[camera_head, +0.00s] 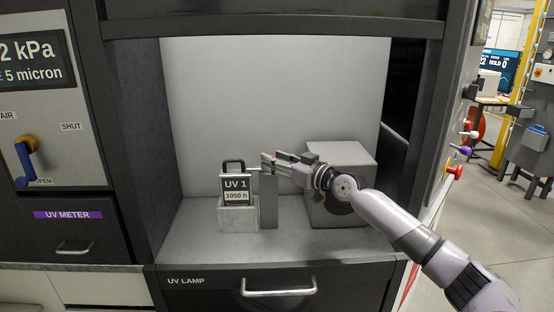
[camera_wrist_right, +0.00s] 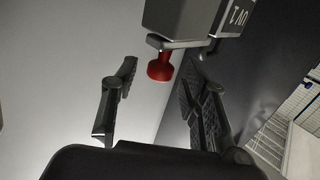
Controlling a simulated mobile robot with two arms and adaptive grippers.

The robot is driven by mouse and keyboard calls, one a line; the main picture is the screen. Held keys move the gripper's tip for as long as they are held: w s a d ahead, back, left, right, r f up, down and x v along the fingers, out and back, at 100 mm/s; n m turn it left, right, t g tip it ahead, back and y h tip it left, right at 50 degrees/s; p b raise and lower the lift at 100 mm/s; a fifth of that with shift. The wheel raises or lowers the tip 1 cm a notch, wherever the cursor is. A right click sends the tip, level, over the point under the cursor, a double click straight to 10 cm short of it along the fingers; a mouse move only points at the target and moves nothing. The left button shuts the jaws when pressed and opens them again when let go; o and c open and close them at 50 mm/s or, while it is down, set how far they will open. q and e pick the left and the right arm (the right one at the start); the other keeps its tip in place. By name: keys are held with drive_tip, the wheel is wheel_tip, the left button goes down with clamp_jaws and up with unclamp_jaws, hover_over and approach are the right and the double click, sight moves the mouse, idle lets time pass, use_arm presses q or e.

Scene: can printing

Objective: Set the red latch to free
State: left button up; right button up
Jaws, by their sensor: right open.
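In the head view the lamp unit (camera_head: 235,188) stands upright on a pale block, with a dark handle on top. The red of the latch cannot be made out there. My right gripper (camera_head: 268,165) is just right of the lamp unit. In the wrist view the right gripper (camera_wrist_right: 160,100) is open, and the knob appears between and beyond its fingertips, apart from both. My left gripper is out of view.
A grey post (camera_head: 268,208) stands right of the lamp unit, below my right gripper. A large grey box (camera_head: 355,160) stands behind my right wrist. The bay has side walls and a UV LAMP drawer (camera_head: 210,290) below. Its left floor is clear.

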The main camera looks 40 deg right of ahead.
clamp_jaws()
idle(0.4)
idle(0.4)
